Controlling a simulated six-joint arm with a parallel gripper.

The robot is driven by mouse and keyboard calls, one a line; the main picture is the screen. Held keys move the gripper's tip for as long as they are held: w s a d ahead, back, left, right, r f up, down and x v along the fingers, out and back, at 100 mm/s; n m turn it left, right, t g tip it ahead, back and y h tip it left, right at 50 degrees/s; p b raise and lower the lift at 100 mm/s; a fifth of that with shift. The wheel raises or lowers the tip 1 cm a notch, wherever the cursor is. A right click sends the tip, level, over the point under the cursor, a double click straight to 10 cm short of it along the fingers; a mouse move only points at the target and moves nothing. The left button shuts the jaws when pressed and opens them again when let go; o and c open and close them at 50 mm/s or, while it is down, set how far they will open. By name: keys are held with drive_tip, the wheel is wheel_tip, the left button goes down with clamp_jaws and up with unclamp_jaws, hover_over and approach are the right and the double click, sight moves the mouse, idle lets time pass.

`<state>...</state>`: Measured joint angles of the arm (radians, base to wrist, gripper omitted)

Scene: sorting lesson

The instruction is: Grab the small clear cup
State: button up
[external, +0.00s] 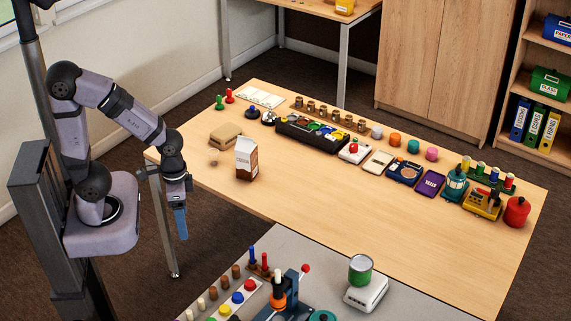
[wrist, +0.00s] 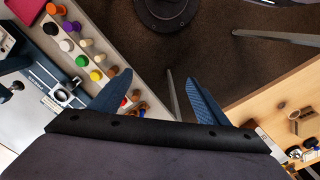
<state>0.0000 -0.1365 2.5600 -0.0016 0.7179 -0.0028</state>
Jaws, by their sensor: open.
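My gripper (external: 181,222) hangs fingers down over the gap beyond the wooden table's left end, apart from everything on the tables. In the wrist view its two blue fingers (wrist: 158,80) are spread, with floor and a table leg between them and nothing held. I cannot make out the cup in the wrist view.
Several jars, trays and toys line the table's back. The wooden table's front middle (external: 350,215) is bare. A grey table (external: 420,300) with pegs and a green can is nearer.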

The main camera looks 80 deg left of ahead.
drive_tip(key=shift+c, duration=0.2)
drive_tip(key=c, duration=0.4)
drive_tip(key=shift+r, duration=0.1)
